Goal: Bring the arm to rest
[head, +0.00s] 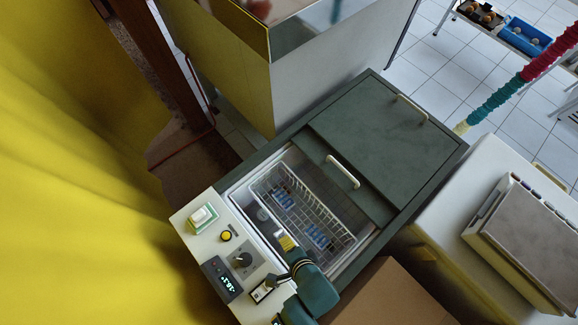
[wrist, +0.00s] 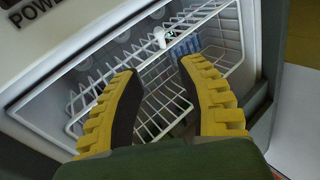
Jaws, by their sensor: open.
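My gripper (head: 286,243) has yellow ribbed fingers and reaches into the open part of a chest freezer at the near edge of a white wire basket. In the wrist view my gripper (wrist: 160,70) is open, with nothing between its dark finger pads. The basket (wrist: 150,120) lies beyond and below the fingers; in the head view the basket (head: 343,245) holds blue packs (head: 318,236) in two groups. Blue packs (wrist: 187,48) also show past the right finger. My teal arm hides part of the freezer's near edge.
A dark green lid (head: 385,125) with pale handles covers the freezer's far part. A white control panel (head: 215,255) borders the opening at left. A cardboard box (head: 390,295) stands close at right. A yellow surface (head: 80,150) fills the left.

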